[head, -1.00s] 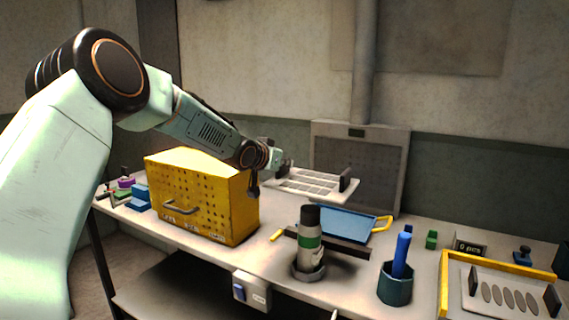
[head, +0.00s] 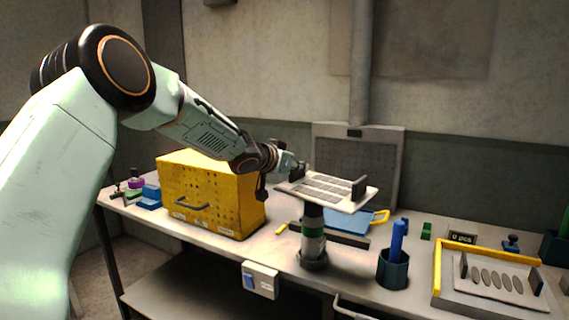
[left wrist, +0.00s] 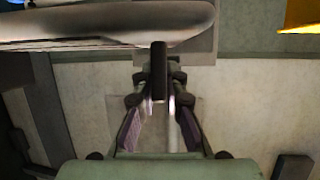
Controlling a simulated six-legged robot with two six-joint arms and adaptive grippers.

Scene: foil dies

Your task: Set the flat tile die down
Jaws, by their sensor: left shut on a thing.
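The flat tile die (head: 348,203) is a pale plate with rows of grey rectangles and a dark upright handle at each end. My left gripper (head: 298,168) is shut on its near-left handle and holds the die in the air over the bench. The die hides the top of a green-banded can (head: 313,236) and part of a blue tray (head: 345,222). In the left wrist view, my left gripper (left wrist: 160,98) is closed around the dark handle, with the plate (left wrist: 110,24) beyond it. My right gripper is not in view.
A yellow cabinet (head: 215,200) stands left of the die. A dark cup with a blue stick (head: 393,268) stands in front. At right, a yellow-edged frame (head: 437,262) surrounds another die with oval marks (head: 482,277). A grey perforated panel (head: 385,165) stands behind.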

